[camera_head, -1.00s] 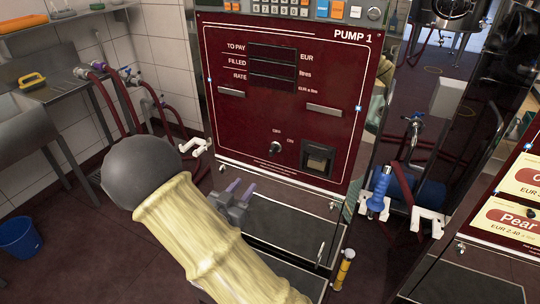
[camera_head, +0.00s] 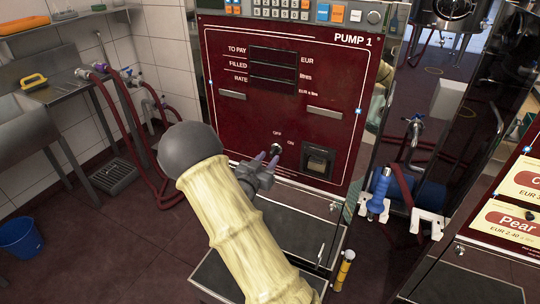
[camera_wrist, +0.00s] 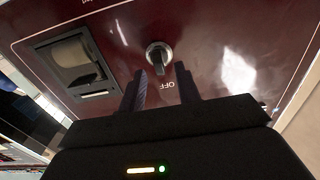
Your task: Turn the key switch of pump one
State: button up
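The red front panel of pump 1 (camera_head: 290,105) faces me in the head view. Its key switch (camera_head: 276,149) is a small dark knob between the OFF and ON labels, low on the panel. It also shows in the wrist view as a round switch (camera_wrist: 158,56) with a light rim. My gripper (camera_head: 266,158) is just below the key switch. The switch lies just beyond the fingertips, roughly in line with the gap. I cannot tell whether either finger touches it.
A receipt slot (camera_head: 318,160) is right of the switch. A card slot (camera_head: 324,112) sticks out above it. A blue-handled nozzle (camera_head: 379,192) hangs at the right. A sink (camera_head: 20,125) and a blue bucket (camera_head: 20,236) are at the left.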

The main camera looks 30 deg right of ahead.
aim_at(273, 153)
jog(key=shift+x, duration=1.4)
grip_shut()
